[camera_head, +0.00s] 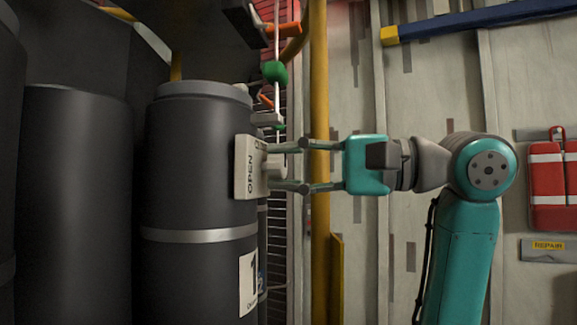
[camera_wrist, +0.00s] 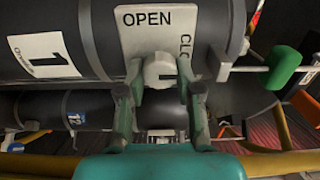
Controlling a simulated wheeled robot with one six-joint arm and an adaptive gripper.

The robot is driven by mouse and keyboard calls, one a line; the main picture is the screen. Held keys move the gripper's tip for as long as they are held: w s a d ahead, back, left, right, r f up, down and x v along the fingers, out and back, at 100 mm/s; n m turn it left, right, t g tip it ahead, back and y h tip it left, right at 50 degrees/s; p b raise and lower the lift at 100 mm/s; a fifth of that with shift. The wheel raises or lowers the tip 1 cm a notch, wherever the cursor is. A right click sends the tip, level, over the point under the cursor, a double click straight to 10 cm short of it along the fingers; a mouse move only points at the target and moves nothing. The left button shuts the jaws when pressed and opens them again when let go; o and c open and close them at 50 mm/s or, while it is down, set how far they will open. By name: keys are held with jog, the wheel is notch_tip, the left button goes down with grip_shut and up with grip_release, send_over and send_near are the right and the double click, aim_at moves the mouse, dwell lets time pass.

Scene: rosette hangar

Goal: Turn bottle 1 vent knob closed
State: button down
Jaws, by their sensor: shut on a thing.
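Bottle 1 (camera_head: 190,200) is a dark upright cylinder with a pale band and a white "1" label (camera_head: 249,283); the label also shows in the wrist view (camera_wrist: 44,54). A pale plate (camera_wrist: 135,35) on its side reads OPEN, with a second, partly hidden word starting "CLO". The round grey vent knob (camera_wrist: 158,69) stands out from the plate and has a dark mark on its face. My gripper (camera_head: 288,166) reaches in from the right, its two fingers on either side of the knob, shut on it. The fingers partly hide the knob in the head view.
Another dark bottle (camera_head: 75,200) stands at left, and one labelled 12 (camera_wrist: 85,108) shows in the wrist view. A yellow pole (camera_head: 319,90) rises close by my fingers. A green handle (camera_head: 274,72) and an orange one (camera_head: 283,30) are above. A red bag (camera_head: 553,185) hangs at right.

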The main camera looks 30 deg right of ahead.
dwell(0.3)
jog(key=c, duration=0.8)
grip_release()
jog(key=shift+o, duration=0.2)
jog(key=v, duration=1.2)
jog(key=shift+w, duration=0.1)
